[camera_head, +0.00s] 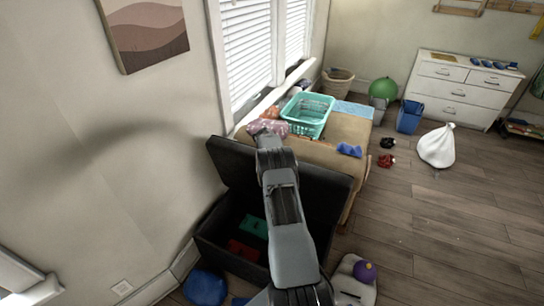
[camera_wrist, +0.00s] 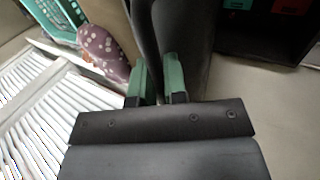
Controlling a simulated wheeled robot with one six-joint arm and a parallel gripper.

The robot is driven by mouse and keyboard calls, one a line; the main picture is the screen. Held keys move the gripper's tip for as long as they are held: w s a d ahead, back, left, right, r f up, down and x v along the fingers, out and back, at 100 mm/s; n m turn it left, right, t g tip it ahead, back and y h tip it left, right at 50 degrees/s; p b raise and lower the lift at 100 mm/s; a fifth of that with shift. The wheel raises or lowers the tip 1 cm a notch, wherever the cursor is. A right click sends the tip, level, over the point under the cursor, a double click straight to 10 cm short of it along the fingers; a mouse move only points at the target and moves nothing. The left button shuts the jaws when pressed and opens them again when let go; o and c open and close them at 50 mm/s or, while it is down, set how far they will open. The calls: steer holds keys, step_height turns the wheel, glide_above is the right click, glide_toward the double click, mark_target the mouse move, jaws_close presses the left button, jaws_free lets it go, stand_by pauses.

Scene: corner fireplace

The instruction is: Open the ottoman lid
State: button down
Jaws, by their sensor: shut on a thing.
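The black ottoman (camera_head: 215,238) stands beside the wall, with its inside in view. Its black lid (camera_head: 232,168) is raised and stands steeply up at the back of the box. My arm reaches across the lid, and its end is at the lid's upper edge. In the wrist view, my gripper (camera_wrist: 158,78) has its two green fingers shut on the edge of the dark lid (camera_wrist: 150,30). The exact contact is partly hidden between the fingers.
A green box (camera_head: 254,226) and a red box (camera_head: 243,250) lie inside the ottoman. A tan bench (camera_head: 325,155) with a teal basket (camera_head: 308,114) stands just behind the lid. A blue ball (camera_head: 205,287) is in front. The floor at right is mostly clear.

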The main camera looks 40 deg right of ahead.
steer(key=c, duration=1.2)
jaws_free()
steer(key=b+v, duration=0.3)
steer(key=v, duration=1)
steer(key=shift+a+r, duration=0.25)
steer(key=shift+r, duration=0.1)
